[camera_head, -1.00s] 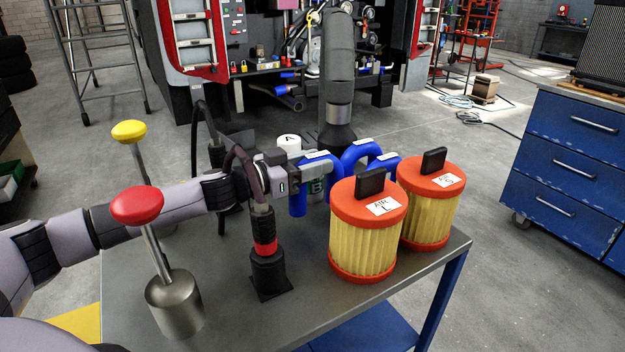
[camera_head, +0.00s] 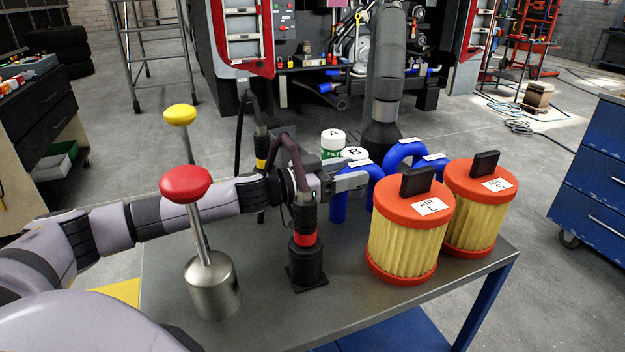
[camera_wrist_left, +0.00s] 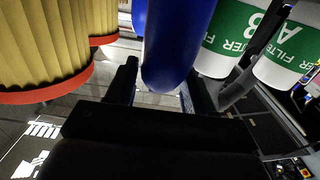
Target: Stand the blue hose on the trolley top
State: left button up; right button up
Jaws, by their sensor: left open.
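Three blue hoses bent into arches stand on the grey trolley top (camera_head: 345,292). The nearest blue hose (camera_head: 338,209) stands left of the air filters, partly hidden by my left gripper (camera_head: 352,182). In the left wrist view a blue hose leg (camera_wrist_left: 178,45) reaches down between the two spread fingers of that gripper (camera_wrist_left: 160,88). The gripper is open around it, and I cannot tell if either finger touches it. A second blue hose (camera_head: 404,153) and a third (camera_head: 434,164) stand behind, partly hidden. My right gripper is not in view.
Two red-and-yellow air filters, L (camera_head: 405,240) and S (camera_head: 482,205), stand close on the right. White-and-green filters A (camera_head: 333,139) and B (camera_head: 355,153) stand behind. A black-and-red hose fitting (camera_head: 306,262) and knobbed levers (camera_head: 212,288) stand left. The front trolley edge is clear.

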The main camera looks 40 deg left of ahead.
pick_arm(q)
jog(key=v, duration=0.3)
jog(key=shift+s+f+b, duration=0.15)
jog(key=shift+b, duration=0.25)
jog(key=b+v, duration=0.1)
jog(key=v, duration=0.5)
jog(key=shift+s+a+r, duration=0.2)
jog(key=shift+s, duration=0.05)
dwell(0.4)
jog(key=shift+d, duration=0.1)
